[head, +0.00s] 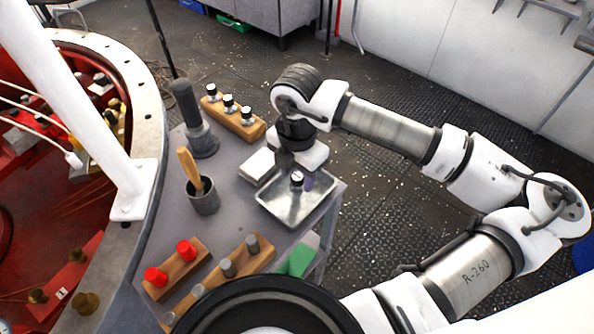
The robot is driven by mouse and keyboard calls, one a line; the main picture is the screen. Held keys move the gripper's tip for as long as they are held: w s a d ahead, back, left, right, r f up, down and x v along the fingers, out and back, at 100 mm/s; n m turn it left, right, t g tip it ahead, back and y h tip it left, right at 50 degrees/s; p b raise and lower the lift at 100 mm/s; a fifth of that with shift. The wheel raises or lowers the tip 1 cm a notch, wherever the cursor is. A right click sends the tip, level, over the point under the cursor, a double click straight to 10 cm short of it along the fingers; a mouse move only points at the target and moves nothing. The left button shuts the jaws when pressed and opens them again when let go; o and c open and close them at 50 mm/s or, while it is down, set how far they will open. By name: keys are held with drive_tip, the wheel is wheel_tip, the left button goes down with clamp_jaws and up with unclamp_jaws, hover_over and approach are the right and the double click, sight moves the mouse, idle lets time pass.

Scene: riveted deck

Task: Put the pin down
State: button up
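My gripper (296,172) points down over the shallow metal tray (286,216), close to its far edge. A small pin (297,180) with a silver collar and a dark top shows right at the fingertips, over the far part of the tray. The fingers are small and partly hidden by the hand, so I cannot tell whether they grip the pin or stand apart around it. I also cannot tell whether the pin touches the tray floor. Similar black-topped pins stand in a wooden block (252,130) at the back of the grey table.
On the grey table (165,222) stand a cup (204,200) with a wooden handle, a dark upright tool (186,103), a red-knobbed block (187,269) and a grey-pin block (240,262). A white box (257,166) sits beside the tray. The red round pit (30,215) lies left.

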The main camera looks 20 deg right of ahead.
sight(297, 177)
drive_tip(key=shift+r+p, duration=0.2)
drive_tip(key=shift+p, duration=0.1)
wheel_tip(297, 177, up, 12)
drive_tip(key=b, duration=0.2)
drive_tip(key=shift+f, duration=0.1)
idle(0.5)
